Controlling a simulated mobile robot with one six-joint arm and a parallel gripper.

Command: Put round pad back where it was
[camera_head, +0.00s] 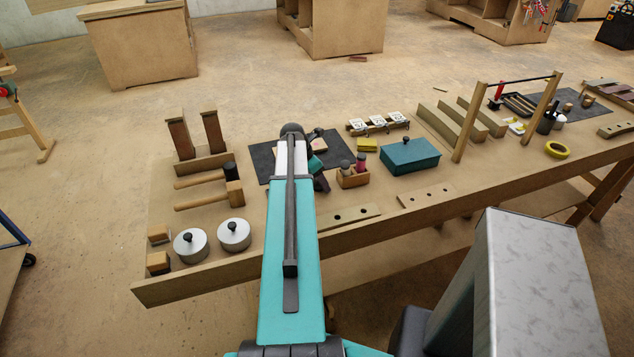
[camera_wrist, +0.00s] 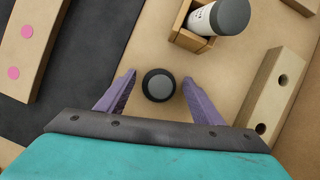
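A small round dark piece with a grey top, which looks like the round pad (camera_wrist: 159,85), shows in the wrist view between my two purple fingers. My gripper (camera_wrist: 158,78) is open, with a gap on each side of the piece. The piece appears to stand on the bare tabletop beside the dark mat; its height is hard to tell from above. In the head view my gripper (camera_head: 319,178) is partly hidden by my teal arm, and I cannot make out the round piece there.
A wooden box (camera_head: 353,179) with bottles stands just right of my gripper. A block with holes (camera_wrist: 277,95) lies at the right in the wrist view. A dark mat (camera_head: 262,162) lies to the left. A teal box (camera_head: 409,156) and two silver lidded pots (camera_head: 234,236) share the bench.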

